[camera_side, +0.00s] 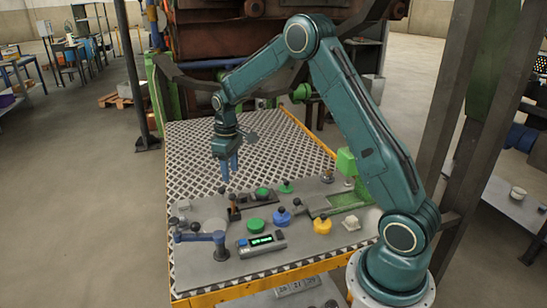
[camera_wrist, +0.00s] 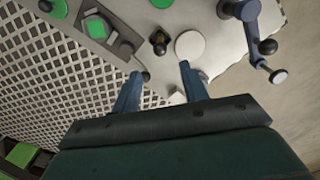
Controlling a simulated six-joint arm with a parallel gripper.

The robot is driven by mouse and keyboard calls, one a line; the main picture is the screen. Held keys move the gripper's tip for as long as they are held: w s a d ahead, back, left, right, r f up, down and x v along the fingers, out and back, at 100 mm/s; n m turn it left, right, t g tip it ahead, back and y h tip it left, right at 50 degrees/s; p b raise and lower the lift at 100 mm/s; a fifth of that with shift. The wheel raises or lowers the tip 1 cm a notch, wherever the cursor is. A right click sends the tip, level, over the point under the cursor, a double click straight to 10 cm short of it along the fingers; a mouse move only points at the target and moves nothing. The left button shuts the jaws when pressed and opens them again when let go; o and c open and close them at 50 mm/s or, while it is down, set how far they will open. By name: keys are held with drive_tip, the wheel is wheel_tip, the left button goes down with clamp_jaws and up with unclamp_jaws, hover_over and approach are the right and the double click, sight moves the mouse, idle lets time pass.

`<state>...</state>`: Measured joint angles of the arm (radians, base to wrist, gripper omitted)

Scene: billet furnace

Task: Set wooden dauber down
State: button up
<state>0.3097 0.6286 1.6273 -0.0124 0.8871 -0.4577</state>
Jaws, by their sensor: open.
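My gripper (camera_side: 229,172) is open above the left part of the grey panel, its two blue fingers pointing down. In the wrist view the fingers (camera_wrist: 160,70) are apart, with nothing held between them. A small brown upright piece, which looks like the wooden dauber (camera_side: 233,205), stands on the panel just below the gripper. In the wrist view the likely dauber (camera_wrist: 159,44) shows as a dark knob with a brown part, beyond the fingertips and apart from them. Its foot is too small to make out.
The grey panel (camera_side: 295,239) carries a blue crank (camera_side: 218,240), a green display box (camera_side: 262,242), a yellow knob (camera_side: 322,225), a blue knob (camera_side: 282,216) and green buttons. A pale disc (camera_wrist: 190,45) lies beside the dauber. The patterned plate (camera_side: 190,150) behind is mostly clear.

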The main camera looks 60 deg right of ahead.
drive_tip(key=s+a+r+t, duration=0.1)
drive_tip(key=s+a+r, duration=0.45)
drive_tip(key=r, duration=0.25)
drive_tip(key=s+a+r+t, duration=0.2)
drive_tip(key=s+a+r, duration=0.2)
drive_tip(key=s+r, duration=0.35)
drive_tip(key=s+a+r+m+t, duration=0.1)
drive_tip(key=s+a, duration=0.1)
drive_tip(key=s, duration=0.6)
drive_tip(key=s+a+r+t, duration=0.1)
drive_tip(key=s+a, duration=0.2)
drive_tip(key=s, duration=0.6)
drive_tip(key=shift+a+r+m+t, duration=0.25)
drive_tip(key=shift+m+t, duration=0.05)
drive_tip(key=shift+m, duration=0.1)
